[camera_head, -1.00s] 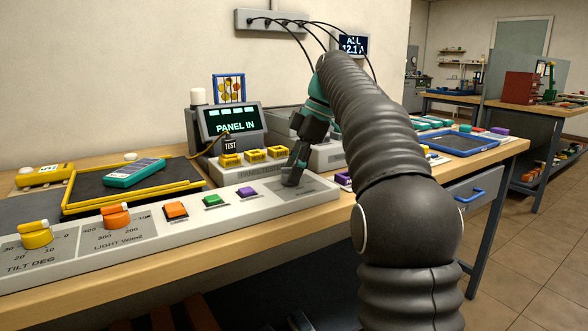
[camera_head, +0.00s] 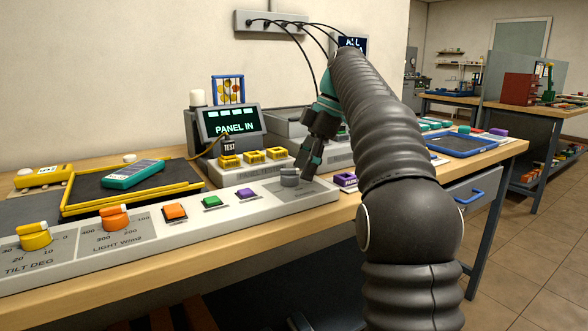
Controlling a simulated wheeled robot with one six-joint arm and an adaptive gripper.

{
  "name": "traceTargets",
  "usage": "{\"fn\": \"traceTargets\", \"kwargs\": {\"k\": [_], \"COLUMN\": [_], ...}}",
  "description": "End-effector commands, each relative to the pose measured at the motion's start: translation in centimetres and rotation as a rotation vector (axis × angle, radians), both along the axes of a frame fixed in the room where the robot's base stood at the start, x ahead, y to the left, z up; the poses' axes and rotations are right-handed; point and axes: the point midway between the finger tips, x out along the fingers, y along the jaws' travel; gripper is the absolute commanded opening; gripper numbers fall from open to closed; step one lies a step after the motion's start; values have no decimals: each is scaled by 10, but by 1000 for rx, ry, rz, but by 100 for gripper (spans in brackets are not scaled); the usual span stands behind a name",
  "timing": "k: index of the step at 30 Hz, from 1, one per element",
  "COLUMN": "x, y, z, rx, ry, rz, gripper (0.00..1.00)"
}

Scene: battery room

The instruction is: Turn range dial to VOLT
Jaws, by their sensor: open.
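A grey dial (camera_head: 289,177) sits at the right end of the long pale control strip (camera_head: 180,235), on a darker grey plate. It appears to be the range dial, but its lettering and pointer setting are too small to read. My gripper (camera_head: 309,174) is open, pointing down just right of the dial and apart from it in the picture. Nothing shows between its fingers. My arm crosses the right middle of the view and hides part of the bench behind it.
Purple (camera_head: 246,194), green (camera_head: 211,202) and orange (camera_head: 175,211) buttons line the strip left of the dial. Orange (camera_head: 115,218) and yellow (camera_head: 35,236) knobs are further left. A screen (camera_head: 231,121) reads "PANEL IN".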

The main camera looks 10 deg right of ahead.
Motion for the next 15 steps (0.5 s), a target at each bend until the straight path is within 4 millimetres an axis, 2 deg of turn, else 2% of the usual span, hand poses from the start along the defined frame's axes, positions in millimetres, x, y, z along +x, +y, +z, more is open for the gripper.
{"fn": "traceTargets", "kwargs": {"k": [3, 9, 15], "x": [-1, -3, -6], "y": [-28, -67, -90], "z": [0, -1, -1], "rx": [0, 0, 0], "ry": [1, 1, -3], "rz": [-6, -4, -3], "gripper": [67, 67, 67]}}
